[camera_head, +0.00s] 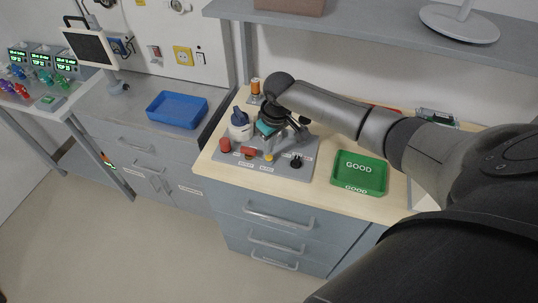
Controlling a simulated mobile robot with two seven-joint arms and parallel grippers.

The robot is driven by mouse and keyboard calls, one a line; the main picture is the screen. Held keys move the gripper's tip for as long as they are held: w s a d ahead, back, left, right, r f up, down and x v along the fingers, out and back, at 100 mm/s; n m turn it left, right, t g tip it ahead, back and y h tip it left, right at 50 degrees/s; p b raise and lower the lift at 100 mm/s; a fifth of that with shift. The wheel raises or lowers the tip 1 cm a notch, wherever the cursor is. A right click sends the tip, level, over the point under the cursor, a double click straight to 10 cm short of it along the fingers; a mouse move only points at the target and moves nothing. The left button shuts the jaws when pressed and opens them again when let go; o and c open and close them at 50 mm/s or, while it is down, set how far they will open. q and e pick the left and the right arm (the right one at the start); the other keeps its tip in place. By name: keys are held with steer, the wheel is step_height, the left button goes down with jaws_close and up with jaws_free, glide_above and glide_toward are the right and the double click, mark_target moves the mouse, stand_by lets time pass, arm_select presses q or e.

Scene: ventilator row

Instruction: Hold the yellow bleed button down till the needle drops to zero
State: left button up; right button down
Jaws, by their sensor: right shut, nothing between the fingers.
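A small yellow button (269,157) sits near the front edge of a grey test panel (290,172) on the wooden bench top, between a red block and a black knob. My right gripper (272,128) is over the back part of the panel, behind the yellow button in the picture. It is shut and holds nothing. Its fingertips are partly hidden by my wrist, and I cannot tell whether they touch anything. I cannot make out a gauge needle; my arm covers part of the panel. My left gripper is out of view.
The panel also carries a red knob (225,145), a red block (248,152), a black knob (296,161) and a white-and-navy part (240,122). A green GOOD tray (343,187) is to the right. A blue tray (178,96) stands on the left counter. A shelf (360,18) hangs above.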

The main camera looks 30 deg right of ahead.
mark_target(269, 157)
steer(key=shift+f+b, duration=0.5)
steer(key=shift+f, duration=0.5)
stand_by(0.3)
steer(key=shift+r, duration=0.1)
stand_by(1.1)
step_height(269, 157, up, 6)
steer(key=p, duration=0.7)
steer(key=shift+p, duration=0.35)
steer(key=shift+a, duration=0.1)
